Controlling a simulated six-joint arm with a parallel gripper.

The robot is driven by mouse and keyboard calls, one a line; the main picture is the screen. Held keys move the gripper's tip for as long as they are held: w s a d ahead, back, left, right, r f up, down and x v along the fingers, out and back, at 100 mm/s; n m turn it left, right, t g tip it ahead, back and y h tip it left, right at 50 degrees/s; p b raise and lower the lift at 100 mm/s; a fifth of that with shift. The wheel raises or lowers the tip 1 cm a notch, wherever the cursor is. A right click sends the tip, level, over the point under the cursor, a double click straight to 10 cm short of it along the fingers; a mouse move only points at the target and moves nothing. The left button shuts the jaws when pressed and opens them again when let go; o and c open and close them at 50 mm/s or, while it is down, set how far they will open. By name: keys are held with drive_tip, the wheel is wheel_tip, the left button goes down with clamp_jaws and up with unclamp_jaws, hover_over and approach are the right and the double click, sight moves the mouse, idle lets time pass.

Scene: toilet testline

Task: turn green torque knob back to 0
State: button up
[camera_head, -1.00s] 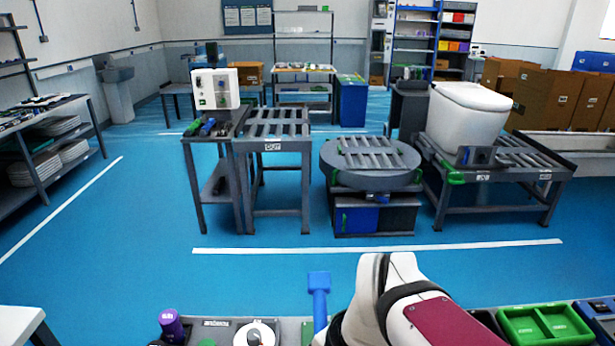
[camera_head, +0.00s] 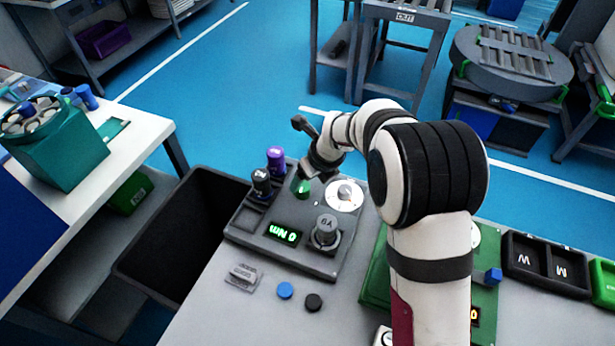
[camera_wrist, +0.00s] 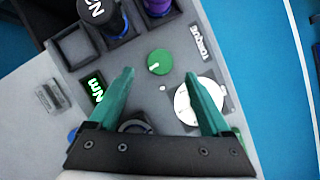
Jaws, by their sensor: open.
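The green round knob (camera_wrist: 160,62) has a short white mark near its lower-left edge in the wrist view. My gripper (camera_wrist: 160,74) is open, its two green fingers apart, with the knob between and just beyond the tips; I cannot tell whether they touch it. In the head view my gripper (camera_head: 302,186) points down over the panel, and its green merges with the knob there. A white dial (camera_wrist: 186,103) by the TORQUE label (camera_wrist: 201,42) is partly behind the right finger.
A black-capped tool (camera_head: 262,182) and a purple one (camera_head: 277,160) stand close beside the knob. A grey knob (camera_head: 326,232) sits nearer on the panel (camera_head: 304,260). A dark bin (camera_head: 180,235) is left. Blue (camera_head: 285,290) and black (camera_head: 314,302) discs lie in front.

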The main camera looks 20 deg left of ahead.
sight(303, 187)
drive_tip(key=x, duration=0.5)
drive_tip(key=shift+f, duration=0.35)
clamp_jaws()
